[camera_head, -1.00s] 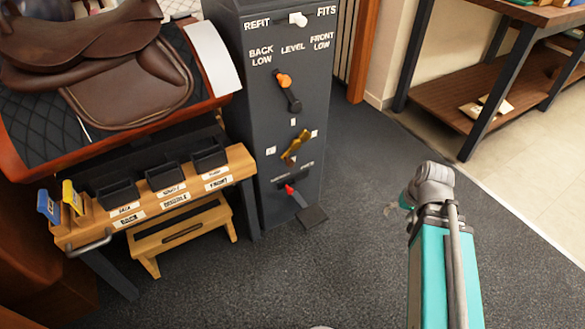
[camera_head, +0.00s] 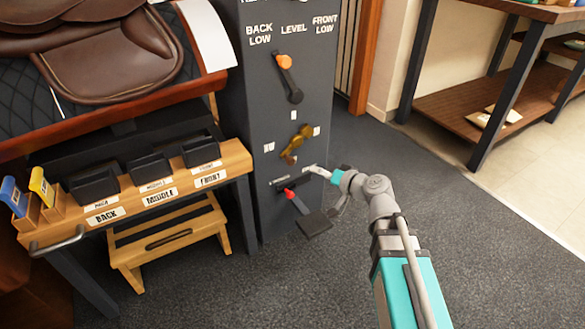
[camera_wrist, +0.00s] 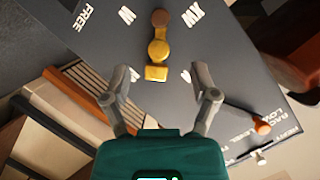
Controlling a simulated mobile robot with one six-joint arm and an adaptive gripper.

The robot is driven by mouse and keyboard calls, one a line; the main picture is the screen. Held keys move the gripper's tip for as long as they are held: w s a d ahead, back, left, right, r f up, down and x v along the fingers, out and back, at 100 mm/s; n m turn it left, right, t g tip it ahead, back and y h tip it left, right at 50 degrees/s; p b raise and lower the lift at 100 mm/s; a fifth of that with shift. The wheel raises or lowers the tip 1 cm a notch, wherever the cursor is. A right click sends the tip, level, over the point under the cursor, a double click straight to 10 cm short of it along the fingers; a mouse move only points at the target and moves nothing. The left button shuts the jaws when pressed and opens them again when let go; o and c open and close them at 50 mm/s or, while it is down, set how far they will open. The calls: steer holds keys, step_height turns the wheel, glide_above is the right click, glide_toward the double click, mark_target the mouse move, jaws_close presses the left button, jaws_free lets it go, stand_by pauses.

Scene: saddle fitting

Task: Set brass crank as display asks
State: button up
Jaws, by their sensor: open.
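The brass crank (camera_head: 297,141) is on the front of the grey cabinet (camera_head: 257,158), below the orange-knobbed lever. In the wrist view the crank (camera_wrist: 158,50) shows a round hub, a brown knob at the top of the picture and a square end at the bottom. Labels "W" and "XW" flank it, with "FREE" farther left. My gripper (camera_wrist: 163,74) is open and empty, its fingers on either side below the crank, apparently not touching it. In the head view my gripper (camera_head: 318,170) is near the cabinet, low and right of the crank. I cannot make out a display reading.
The orange-knobbed lever (camera_head: 290,80) sits under "BACK LOW", "LEVEL" and "FRONT LOW". A red-marked lever (camera_head: 296,200) with a dark pedal-like plate is below the crank. A wooden bench (camera_head: 145,205) with black bins stands left, under a saddle (camera_head: 110,45). Open carpet lies right.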

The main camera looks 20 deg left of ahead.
mark_target(292, 162)
stand_by(0.4)
steer(key=b+x, duration=0.3)
steer(key=x, duration=1)
steer(key=shift+w+a+b, duration=0.15)
steer(key=shift+a+b, duration=0.25)
jaws_close()
